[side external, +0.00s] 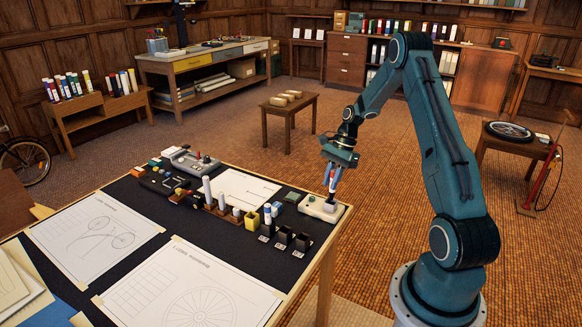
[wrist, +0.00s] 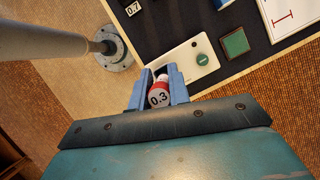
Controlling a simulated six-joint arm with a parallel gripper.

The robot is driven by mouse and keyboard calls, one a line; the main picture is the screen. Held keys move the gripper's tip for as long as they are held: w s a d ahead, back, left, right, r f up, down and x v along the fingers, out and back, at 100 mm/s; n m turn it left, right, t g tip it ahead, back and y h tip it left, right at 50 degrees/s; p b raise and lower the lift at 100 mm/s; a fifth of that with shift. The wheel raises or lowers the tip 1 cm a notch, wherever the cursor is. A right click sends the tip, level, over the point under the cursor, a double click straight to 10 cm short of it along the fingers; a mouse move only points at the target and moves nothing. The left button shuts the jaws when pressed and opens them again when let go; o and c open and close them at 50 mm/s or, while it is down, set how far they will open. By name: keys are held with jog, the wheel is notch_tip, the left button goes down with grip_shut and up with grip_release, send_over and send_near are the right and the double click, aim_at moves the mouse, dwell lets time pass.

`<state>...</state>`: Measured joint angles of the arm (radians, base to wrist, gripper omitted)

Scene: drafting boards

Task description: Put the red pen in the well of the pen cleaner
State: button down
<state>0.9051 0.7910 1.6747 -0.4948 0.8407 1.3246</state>
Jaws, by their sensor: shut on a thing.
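The pen cleaner, a white box with a green button, also shows in the wrist view (wrist: 184,66). The well is hidden, so I cannot tell whether the tip is inside it.
White pens and other tools stand further left. Drawings (side external: 190,285) cover the near side. The table edge is close.

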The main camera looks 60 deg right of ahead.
aim_at(332, 172)
jog(key=shift+f, duration=1.65)
dwell(0.8)
jog(key=c, duration=0.9)
grip_release()
jog(key=shift+r, duration=0.1)
jog(key=shift+r, duration=3.4)
